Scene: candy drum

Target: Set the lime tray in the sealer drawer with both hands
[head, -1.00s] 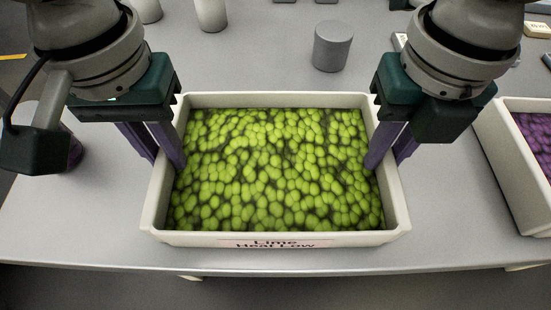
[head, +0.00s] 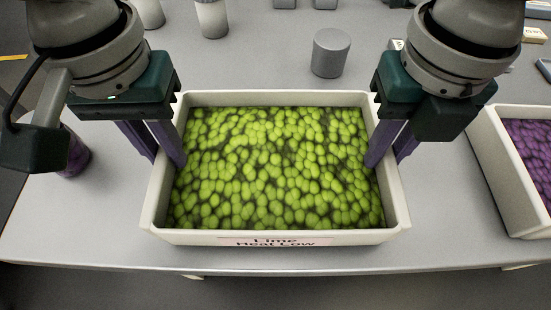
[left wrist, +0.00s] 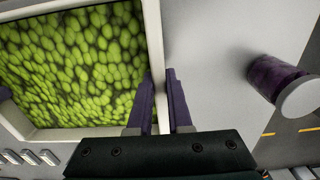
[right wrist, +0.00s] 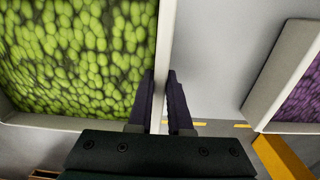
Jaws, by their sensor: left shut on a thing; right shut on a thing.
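The lime tray (head: 190,237) is a cream rectangular tray full of green candies, with a "Lime Heat Low" label on its front wall. It looks level in the middle of the head view; whether it touches the table below cannot be told. My left gripper (head: 168,162) is shut on its left wall, one finger inside and one outside, as the left wrist view (left wrist: 160,76) also shows. My right gripper (head: 387,163) is shut on its right wall in the same way, seen in the right wrist view (right wrist: 160,76). I cannot make out the sealer drawer.
A second cream tray (head: 486,150) with purple candies stands to the right on the grey table (head: 90,225). A purple jar (head: 76,155) stands at the left behind my left gripper. A grey cylinder (head: 330,53) and pale containers (head: 211,18) stand behind the lime tray.

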